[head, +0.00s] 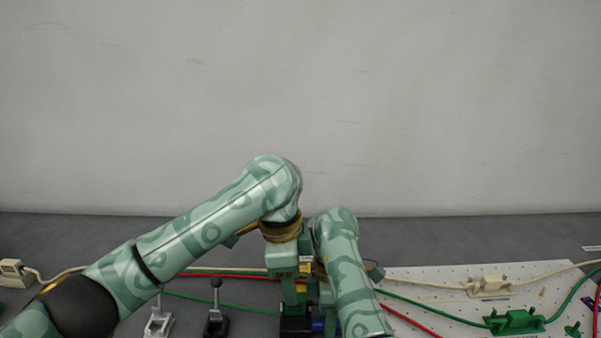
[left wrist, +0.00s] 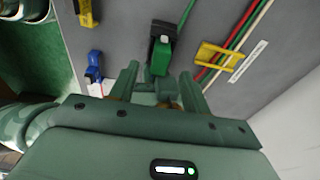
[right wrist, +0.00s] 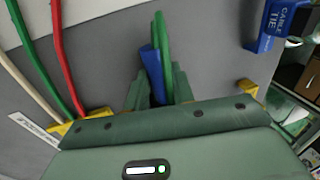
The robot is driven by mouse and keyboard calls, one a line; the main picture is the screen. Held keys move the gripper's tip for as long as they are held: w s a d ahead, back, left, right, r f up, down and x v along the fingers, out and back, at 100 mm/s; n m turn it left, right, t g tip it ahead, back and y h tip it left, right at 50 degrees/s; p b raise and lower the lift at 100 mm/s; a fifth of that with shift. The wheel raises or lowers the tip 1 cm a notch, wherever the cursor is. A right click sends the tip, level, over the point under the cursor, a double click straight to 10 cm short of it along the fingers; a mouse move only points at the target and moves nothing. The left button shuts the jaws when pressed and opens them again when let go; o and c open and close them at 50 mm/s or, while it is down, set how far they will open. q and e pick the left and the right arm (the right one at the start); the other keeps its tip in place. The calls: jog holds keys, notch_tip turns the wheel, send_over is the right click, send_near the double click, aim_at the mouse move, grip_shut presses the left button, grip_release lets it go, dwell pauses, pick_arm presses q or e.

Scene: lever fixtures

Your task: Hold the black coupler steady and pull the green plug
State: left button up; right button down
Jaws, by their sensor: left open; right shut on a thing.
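In the left wrist view the black coupler (left wrist: 162,31) has a pale label on top and a green body, the green plug (left wrist: 160,58), against it. My left gripper (left wrist: 157,80) is open, its fingers spread on either side just short of the green body. In the head view the coupler (head: 297,326) shows below my left gripper (head: 290,297). My right gripper (right wrist: 158,90) is shut on a long green piece (right wrist: 163,42), which I take as the plug's cable end. A blue piece (right wrist: 151,72) lies close against it; whether it is also gripped is unclear.
Green, red and white cables (left wrist: 235,38) run behind, through a yellow clip (left wrist: 217,55). A blue cable-tie bracket (right wrist: 272,22) stands on the near side. In the head view, a white perforated board (head: 430,283) lies right and two small levers (head: 215,310) stand left.

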pick_arm(q)
jog(key=shift+d+f, duration=0.15)
jog(key=shift+f, duration=1.1)
jog(key=shift+d+f, duration=0.1)
jog(key=shift+f, duration=1.1)
grip_shut()
